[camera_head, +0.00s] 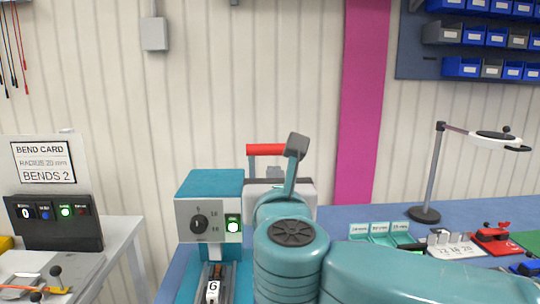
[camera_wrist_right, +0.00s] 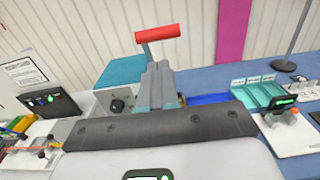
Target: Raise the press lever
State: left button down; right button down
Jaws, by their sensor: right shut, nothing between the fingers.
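The press (camera_head: 209,187) is a teal and grey machine with a dial and a lit green button. It also shows in the wrist view (camera_wrist_right: 121,72). Its lever has a red grip (camera_head: 266,150) on a grey arm and stands up above the press; the red grip is near the top of the wrist view (camera_wrist_right: 158,33). My right gripper (camera_head: 274,172) is shut and empty. Its grey fingers (camera_wrist_right: 158,68) point toward the lever, just below the red grip in the picture. I cannot tell whether they touch the lever. My left gripper is not in view.
A bend card (camera_head: 43,162) stands over a dark display box on the left table. A lamp (camera_head: 430,175), teal trays (camera_head: 380,232) and red tools (camera_head: 495,233) are on the right side of the blue bench. My right arm covers the bench's front middle.

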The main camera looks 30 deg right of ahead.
jog(key=p, duration=0.4)
send_near(272, 150)
jog(key=x, duration=0.5)
jog(key=shift+w+d, duration=0.1)
jog(key=shift+w+d+r, duration=0.1)
jog(key=shift+w+d, duration=0.2)
jog(key=shift+w, duration=0.45)
jog(key=shift+d, duration=0.1)
